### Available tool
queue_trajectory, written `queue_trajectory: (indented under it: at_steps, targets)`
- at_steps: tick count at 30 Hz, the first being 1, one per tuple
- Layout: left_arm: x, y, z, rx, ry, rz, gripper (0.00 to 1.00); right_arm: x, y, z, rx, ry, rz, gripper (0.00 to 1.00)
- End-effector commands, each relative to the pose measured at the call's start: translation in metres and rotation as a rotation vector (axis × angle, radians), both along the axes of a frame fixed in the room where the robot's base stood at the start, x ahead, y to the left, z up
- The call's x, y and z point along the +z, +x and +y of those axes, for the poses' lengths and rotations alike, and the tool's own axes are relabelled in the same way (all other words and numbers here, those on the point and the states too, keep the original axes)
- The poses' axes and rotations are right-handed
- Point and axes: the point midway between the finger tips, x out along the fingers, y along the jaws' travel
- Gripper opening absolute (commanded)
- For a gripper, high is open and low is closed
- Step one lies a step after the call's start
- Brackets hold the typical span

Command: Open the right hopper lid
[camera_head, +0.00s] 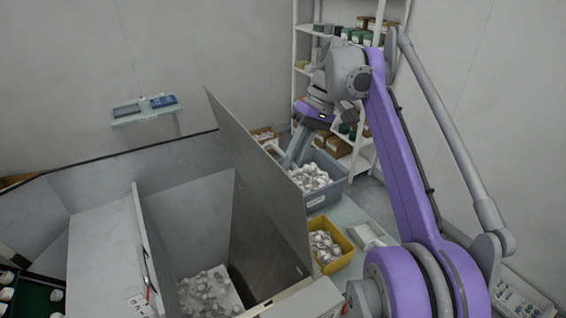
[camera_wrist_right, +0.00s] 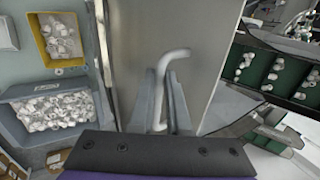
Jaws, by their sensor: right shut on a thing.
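The right hopper lid (camera_head: 268,190) is a flat grey panel. It stands raised and tilted over the right compartment of the hopper (camera_head: 195,215), whose inside shows white caps (camera_head: 208,292) at the bottom. In the right wrist view the lid (camera_wrist_right: 205,30) fills the middle, with a pale bent handle (camera_wrist_right: 166,66) on its face. My right gripper (camera_wrist_right: 167,88) is shut on that handle. In the head view the right gripper (camera_head: 290,155) is on the lid's far side, its fingertips hidden by the panel. My left gripper is not in view.
The left lid (camera_head: 105,255) lies over the left compartment, with a red-tipped handle. A grey bin (camera_head: 328,190) and a yellow bin (camera_head: 345,256) of caps stand right of the raised lid. A white shelf (camera_head: 303,45) with boxes is behind my arm.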

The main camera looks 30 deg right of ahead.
Motion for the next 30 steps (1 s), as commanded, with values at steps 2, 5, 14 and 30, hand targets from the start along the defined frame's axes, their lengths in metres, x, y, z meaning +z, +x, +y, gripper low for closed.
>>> queue_trajectory:
  at_steps: [2,5,14,30]
  targets:
    - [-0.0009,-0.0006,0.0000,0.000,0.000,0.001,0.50,-0.0028,0.0007,-0.0027,0.000,-0.004,0.001,0.00]
    - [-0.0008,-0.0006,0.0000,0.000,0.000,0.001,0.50,-0.0027,0.0007,-0.0031,0.000,-0.004,0.001,0.00]
    - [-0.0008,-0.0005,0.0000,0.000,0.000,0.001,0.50,-0.0023,0.0010,-0.0024,0.001,-0.003,-0.001,0.22]
    - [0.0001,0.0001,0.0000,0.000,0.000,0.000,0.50,0.0003,0.0004,-0.0008,0.002,0.002,-0.001,0.45]
